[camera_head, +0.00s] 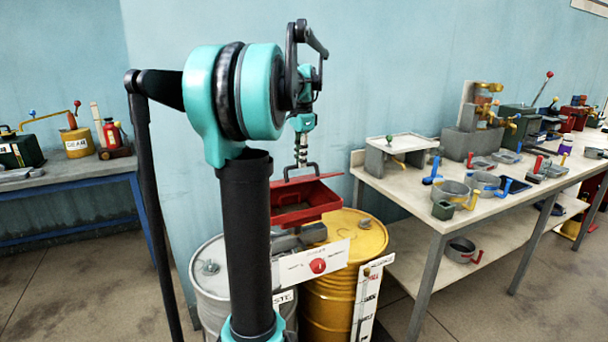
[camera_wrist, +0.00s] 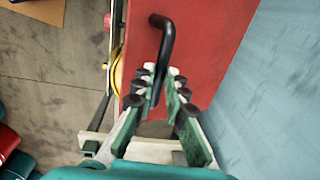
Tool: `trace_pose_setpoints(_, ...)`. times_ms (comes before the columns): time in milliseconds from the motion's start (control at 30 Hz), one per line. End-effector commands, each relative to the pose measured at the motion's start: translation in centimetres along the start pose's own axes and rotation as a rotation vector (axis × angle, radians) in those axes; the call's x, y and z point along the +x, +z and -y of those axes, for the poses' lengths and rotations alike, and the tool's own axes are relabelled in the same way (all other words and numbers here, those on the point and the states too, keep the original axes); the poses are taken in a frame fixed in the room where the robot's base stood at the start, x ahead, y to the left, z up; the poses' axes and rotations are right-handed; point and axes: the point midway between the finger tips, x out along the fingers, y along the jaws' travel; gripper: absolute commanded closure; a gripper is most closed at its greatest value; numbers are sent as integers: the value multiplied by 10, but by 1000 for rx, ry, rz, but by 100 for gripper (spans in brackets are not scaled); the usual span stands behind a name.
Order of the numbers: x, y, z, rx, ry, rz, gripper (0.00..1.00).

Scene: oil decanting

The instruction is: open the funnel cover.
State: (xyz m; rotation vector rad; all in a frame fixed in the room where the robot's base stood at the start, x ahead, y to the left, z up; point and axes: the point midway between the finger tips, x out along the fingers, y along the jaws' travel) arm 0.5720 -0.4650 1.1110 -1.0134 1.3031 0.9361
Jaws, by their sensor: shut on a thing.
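The red funnel (camera_head: 305,215) sits above the drums in the head view, with a dark bar handle (camera_head: 287,172) on its cover. In the wrist view the cover is a flat red panel (camera_wrist: 215,45) with the black curved handle (camera_wrist: 166,35) standing out from it. My gripper (camera_head: 301,163) reaches down to the handle from above. I cannot tell how far the cover is tilted from the funnel's rim.
A yellow drum (camera_head: 345,260) and a grey-white drum (camera_head: 212,285) stand below the funnel. A white panel with a red knob (camera_head: 317,266) is in front. The blue wall is close behind. A workbench (camera_head: 420,205) with tools stands right, another bench (camera_head: 75,181) left.

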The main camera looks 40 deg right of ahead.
Motion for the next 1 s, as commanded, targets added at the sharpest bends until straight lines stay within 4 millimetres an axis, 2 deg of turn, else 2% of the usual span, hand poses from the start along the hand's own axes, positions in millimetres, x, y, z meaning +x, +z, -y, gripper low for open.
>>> trace_pose_setpoints(33, -7, 0, 14, -4, -12, -1, 100)
trace_pose_setpoints(233, -31, 1, 50, -5, -16, 0, 100)
trace_pose_setpoints(500, -47, 3, 90, -7, 5, 2, 100)
trace_pose_setpoints(700, -55, 4, 112, -7, 119, 2, 100)
trace_pose_setpoints(1000, -60, 2, 138, -6, 137, 2, 100)
